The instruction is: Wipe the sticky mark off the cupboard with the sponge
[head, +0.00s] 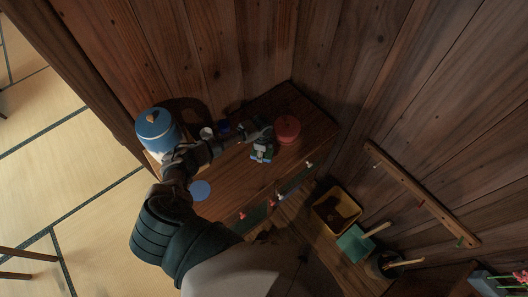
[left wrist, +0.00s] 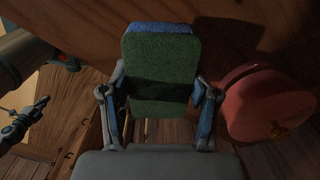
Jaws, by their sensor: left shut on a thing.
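My left gripper (head: 262,143) is over the wooden cupboard's top (head: 240,165), near its back right part. In the left wrist view my left gripper (left wrist: 160,108) is shut on the sponge (left wrist: 155,72), one finger on each side. The sponge has a green broad face and a blue layer at its far edge. In the head view the sponge (head: 262,155) shows small beneath the fingers. I cannot tell if it touches the wood. I cannot make out the sticky mark in either view.
A red round pot (head: 287,128) stands close right of the gripper, also in the left wrist view (left wrist: 268,103). A blue canister (head: 157,130), a white cup (head: 206,133) and a blue disc (head: 200,190) lie left. A yellow bin (head: 335,210) stands lower right. Plank walls close the back.

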